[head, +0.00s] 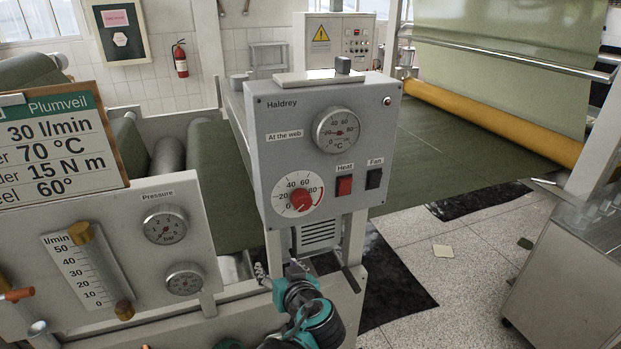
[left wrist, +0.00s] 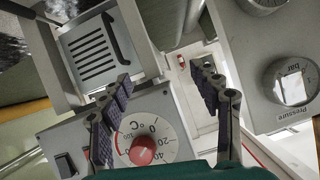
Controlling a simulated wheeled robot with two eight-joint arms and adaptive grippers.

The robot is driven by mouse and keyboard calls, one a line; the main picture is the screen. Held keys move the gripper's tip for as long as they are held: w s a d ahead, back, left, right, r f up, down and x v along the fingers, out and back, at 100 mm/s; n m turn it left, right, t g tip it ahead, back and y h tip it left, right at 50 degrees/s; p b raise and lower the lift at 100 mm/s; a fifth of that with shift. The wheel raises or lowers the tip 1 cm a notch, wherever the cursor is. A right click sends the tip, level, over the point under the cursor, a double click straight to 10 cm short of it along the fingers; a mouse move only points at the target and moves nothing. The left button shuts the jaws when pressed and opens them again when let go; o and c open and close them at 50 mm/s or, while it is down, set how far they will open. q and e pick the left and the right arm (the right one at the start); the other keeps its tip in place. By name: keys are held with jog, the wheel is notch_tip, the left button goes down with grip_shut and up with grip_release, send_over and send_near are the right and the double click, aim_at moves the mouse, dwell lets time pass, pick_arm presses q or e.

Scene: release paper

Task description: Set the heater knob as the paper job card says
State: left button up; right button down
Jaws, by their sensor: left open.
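The knob's pointer setting is too small to tell. The knob also shows in the left wrist view (left wrist: 142,151). The job card (head: 55,145) at left reads 30 l/min, 70 °C, 15 N m and 60°; its left edge is cut off. My left gripper (head: 280,270) is open and empty, below the knob and apart from it; its fingers (left wrist: 165,87) also show in the wrist view. My right gripper is not seen.
The box carries a round °C gauge (head: 337,130), a red Heat switch (head: 345,186) and a black Fan switch (head: 374,178). A pressure panel (head: 130,215) with gauges and a flow tube (head: 88,268) stands at left, close beside my arm.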

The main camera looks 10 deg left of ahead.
aim_at(304, 206)
pick_arm(q)
jog(key=w+d+r+n+t+y+p, duration=0.1)
jog(key=w+d+r+t+p, duration=0.15)
jog(key=d+r, duration=0.2)
jog(key=w+d+r+n+t+y+p, duration=0.1)
jog(key=w+d+r+t, duration=0.15)
jog(key=r, duration=0.35)
jog(key=shift+g, duration=0.3)
jog(key=x, duration=0.7)
jog(key=shift+w+r, duration=0.25)
jog(key=shift+w, duration=0.05)
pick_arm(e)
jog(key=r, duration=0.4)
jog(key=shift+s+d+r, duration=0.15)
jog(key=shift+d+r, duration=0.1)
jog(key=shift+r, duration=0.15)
pick_arm(q)
jog(key=c, duration=1.2)
